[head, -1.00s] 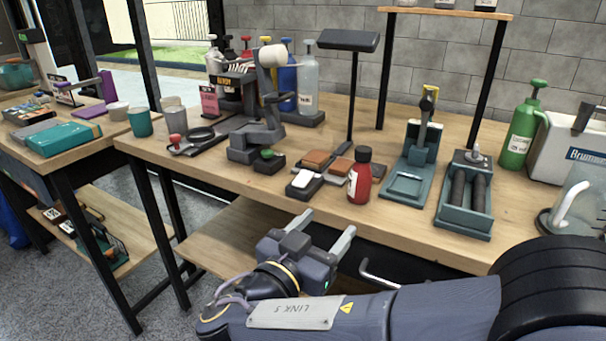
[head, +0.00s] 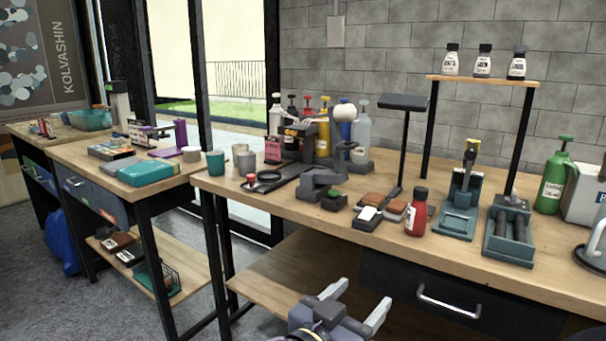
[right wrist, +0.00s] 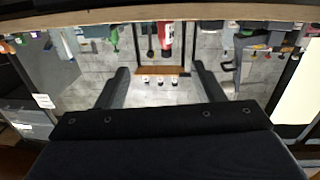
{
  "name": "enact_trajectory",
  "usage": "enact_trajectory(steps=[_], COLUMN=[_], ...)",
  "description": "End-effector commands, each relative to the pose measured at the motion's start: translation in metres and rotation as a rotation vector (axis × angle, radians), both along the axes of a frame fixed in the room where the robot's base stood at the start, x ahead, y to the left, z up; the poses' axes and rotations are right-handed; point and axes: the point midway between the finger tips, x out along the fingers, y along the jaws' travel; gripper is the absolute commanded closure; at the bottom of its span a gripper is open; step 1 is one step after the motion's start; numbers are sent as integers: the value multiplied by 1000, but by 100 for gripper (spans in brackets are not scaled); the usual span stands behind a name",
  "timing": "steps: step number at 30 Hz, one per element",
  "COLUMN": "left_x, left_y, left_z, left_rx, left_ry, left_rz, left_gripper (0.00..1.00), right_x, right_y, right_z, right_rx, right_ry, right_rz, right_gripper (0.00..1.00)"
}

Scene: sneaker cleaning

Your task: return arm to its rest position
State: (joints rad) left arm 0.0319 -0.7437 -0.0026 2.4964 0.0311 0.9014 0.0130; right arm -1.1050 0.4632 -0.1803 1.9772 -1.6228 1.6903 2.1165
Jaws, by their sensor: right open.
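My right gripper (head: 356,303) is at the bottom of the head view, in front of the workbench (head: 300,214) and below its top. Its two pale fingers are apart with nothing between them. In the right wrist view, the open fingers (right wrist: 158,88) frame the wall and a small shelf, with the bench edge across the top. Most of the right arm is below the head view. My left gripper is not in view.
On the bench stand a red bottle (head: 416,213), brushes (head: 369,212), a teal roller tray (head: 508,232), a green spray bottle (head: 552,178) and a lamp (head: 402,103). A drawer handle (head: 447,303) sticks out right of my gripper. A second table (head: 75,153) stands left.

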Motion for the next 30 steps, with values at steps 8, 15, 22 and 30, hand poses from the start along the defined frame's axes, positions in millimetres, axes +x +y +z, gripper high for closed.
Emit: enact_trajectory(steps=[8, 15, 22, 30], left_x=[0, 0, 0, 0], left_y=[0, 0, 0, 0], left_z=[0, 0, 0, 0], left_rx=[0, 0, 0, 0], left_ry=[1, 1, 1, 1], left_rz=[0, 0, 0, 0], left_gripper=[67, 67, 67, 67], right_x=[-2, -21, -87, -171], right_y=[-43, -102, -165, -152], right_z=[-22, -59, -123, -163], right_rx=[18, 82, 320, 701], right_ry=[196, 513, 1001, 1193], right_rz=[-75, -137, -62, 412], right_gripper=[38, 38, 38, 38])
